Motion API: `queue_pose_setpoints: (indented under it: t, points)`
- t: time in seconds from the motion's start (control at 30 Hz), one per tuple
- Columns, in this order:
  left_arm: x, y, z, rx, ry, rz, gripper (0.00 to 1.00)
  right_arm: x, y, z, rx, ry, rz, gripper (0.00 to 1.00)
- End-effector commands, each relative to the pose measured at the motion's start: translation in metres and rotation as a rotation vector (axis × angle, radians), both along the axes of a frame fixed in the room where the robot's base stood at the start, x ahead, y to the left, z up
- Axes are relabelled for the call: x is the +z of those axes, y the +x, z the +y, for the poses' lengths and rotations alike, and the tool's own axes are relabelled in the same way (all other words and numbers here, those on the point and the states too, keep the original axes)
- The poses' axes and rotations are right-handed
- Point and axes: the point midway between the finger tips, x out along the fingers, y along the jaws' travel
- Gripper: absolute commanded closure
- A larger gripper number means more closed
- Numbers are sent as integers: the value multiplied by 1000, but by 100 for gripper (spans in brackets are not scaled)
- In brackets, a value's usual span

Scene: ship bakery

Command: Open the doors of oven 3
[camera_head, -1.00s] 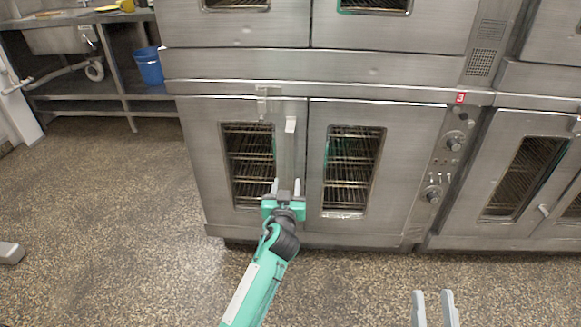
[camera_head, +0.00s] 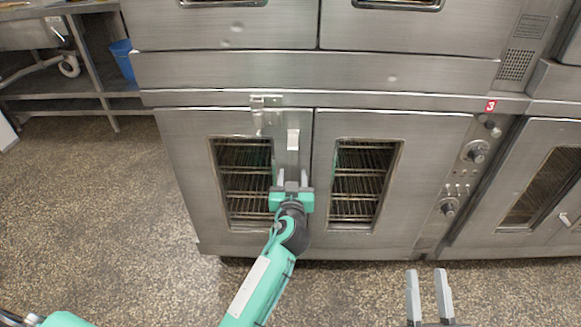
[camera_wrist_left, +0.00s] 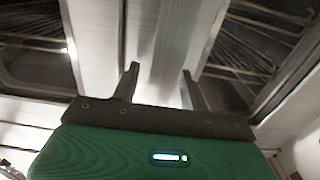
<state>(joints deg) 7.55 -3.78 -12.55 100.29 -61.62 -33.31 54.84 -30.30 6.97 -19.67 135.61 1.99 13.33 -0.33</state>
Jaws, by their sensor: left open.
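Oven 3, marked by a red label (camera_head: 491,106), has a left door (camera_head: 187,170) and a right door (camera_head: 425,170), both shut, with wire racks behind their windows. A pale upright handle (camera_head: 293,139) is on the left door near the centre seam. My left gripper (camera_head: 292,174) is open just below this handle, in front of the left door's inner edge. In the left wrist view, my left gripper's fingers (camera_wrist_left: 160,78) stand apart before the blurred metal door fronts; contact cannot be told. My right gripper (camera_head: 428,278) has its fingers apart, empty, low in front.
A control panel with knobs (camera_head: 476,152) is right of the doors. Another oven door (camera_head: 540,180) stands further right. A steel shelf unit with a blue bucket (camera_head: 122,58) is at upper left. The speckled floor (camera_head: 110,210) is clear at left.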

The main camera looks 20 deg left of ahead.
Motion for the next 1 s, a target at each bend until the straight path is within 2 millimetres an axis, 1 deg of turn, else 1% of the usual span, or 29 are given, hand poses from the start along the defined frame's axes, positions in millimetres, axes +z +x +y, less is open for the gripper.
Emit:
queue_pose_setpoints:
  t: [0.37, 0.4, 0.47, 0.6, 0.63, 0.93, 0.97, 1.0]
  points:
    - [0, -1, -2, 1, 0, 1, 55, -7, -3, 1, 4, -5, 26, 64]
    - [0, -1, -2, 1, 0, 1, 57, -8, -3, 1, 4, -5, 27, 64]
    - [0, -1, -2, 1, 1, 1, 69, -8, -3, 1, 4, -5, 28, 64]
    - [0, -1, -2, 1, 0, 1, 97, -8, -3, 1, 4, -6, 26, 64]
    - [0, -1, -2, 1, 1, 1, 100, -7, -3, 1, 4, -5, 26, 64]
    - [0, -2, -2, -6, 1, 1, 100, -3, 1, 1, 5, -8, 23, 64]
    - [0, -3, -2, -8, 1, 1, 100, -3, 2, 2, 7, -10, 29, 64]
    - [0, -4, -2, -13, 0, 2, 100, -8, 1, 3, 10, -12, 57, 64]
